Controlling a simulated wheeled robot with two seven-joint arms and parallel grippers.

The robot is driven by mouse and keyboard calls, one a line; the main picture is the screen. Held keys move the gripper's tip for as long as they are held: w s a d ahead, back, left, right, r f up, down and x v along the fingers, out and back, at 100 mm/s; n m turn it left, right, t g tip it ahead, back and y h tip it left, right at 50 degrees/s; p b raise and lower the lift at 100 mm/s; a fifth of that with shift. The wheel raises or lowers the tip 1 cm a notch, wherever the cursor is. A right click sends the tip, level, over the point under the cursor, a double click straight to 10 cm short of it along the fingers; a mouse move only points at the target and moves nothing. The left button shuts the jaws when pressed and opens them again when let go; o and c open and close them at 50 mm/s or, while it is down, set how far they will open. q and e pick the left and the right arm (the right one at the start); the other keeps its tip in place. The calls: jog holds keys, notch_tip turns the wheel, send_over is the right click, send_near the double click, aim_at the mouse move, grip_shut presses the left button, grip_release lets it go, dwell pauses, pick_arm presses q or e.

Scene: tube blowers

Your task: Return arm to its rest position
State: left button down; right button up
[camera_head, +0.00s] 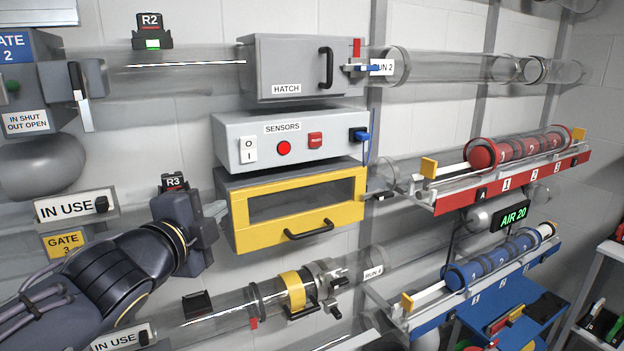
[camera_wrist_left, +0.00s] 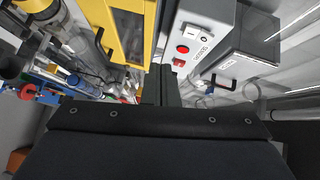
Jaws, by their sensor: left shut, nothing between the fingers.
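My left arm (camera_head: 125,270) comes in from the lower left of the head view and reaches toward the middle of the wall. My left gripper (camera_head: 205,213) is just left of the yellow-framed box (camera_head: 295,207), below the R3 marker (camera_head: 174,182). Whether it touches the box cannot be told. In the left wrist view its fingers (camera_wrist_left: 160,84) are together with nothing between them. The yellow box (camera_wrist_left: 128,30) and the grey sensors box (camera_wrist_left: 192,48) are beyond them. My right gripper is not in view.
A grey hatch box (camera_head: 290,70) and clear tubes surround the boxes. A red rack (camera_head: 510,180) and a blue rack (camera_head: 500,290) with capsules project at right. An IN USE sign (camera_head: 75,206) is close above my left arm, and another (camera_head: 122,338) is below it.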

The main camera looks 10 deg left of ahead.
pick_arm(q)
jog(key=s+a+f+n+g+y, duration=0.25)
jog(key=s+a+f+n, duration=0.2)
jog(key=f+n, duration=0.3)
jog(key=s+d+f+n+g+h, duration=0.2)
jog(key=s+f+n+g, duration=0.2)
jog(key=s+f, duration=0.5)
jog(key=s+d+f+n+g+h, duration=0.1)
jog(key=s+f+n+g, duration=0.3)
jog(key=s+f+n, duration=0.4)
notch_tip(320, 180, down, 2)
jog(key=shift+s+d+f+h, duration=0.1)
jog(key=shift+s+d+h, duration=0.25)
jog(key=shift+s+d, duration=0.6)
